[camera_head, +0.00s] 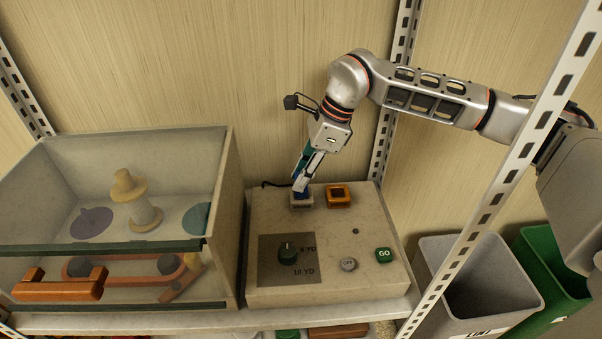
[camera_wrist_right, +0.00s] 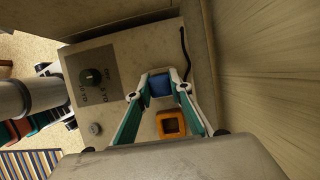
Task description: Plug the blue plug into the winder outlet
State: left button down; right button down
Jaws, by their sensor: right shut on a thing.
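My right gripper (camera_head: 301,182) reaches down to the back of a beige control box (camera_head: 330,235). It is shut on the blue plug (camera_wrist_right: 160,86), which shows between its two fingertips in the wrist view. In the head view the plug is mostly hidden by the fingers. My left gripper is not in view.
The box carries a black dial (camera_head: 288,252), a grey OFF button (camera_head: 348,264) and a green GO button (camera_head: 384,255). A glass-fronted case (camera_head: 232,200) stands close on the left. A shelf post (camera_head: 510,170) and a grey bin (camera_head: 455,243) are on the right.

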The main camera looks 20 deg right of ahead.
jog(key=shift+f+b, duration=0.3)
jog(key=shift+f, duration=0.65)
jog(key=c, duration=1.7)
grip_release()
jog(key=v, duration=1.2)
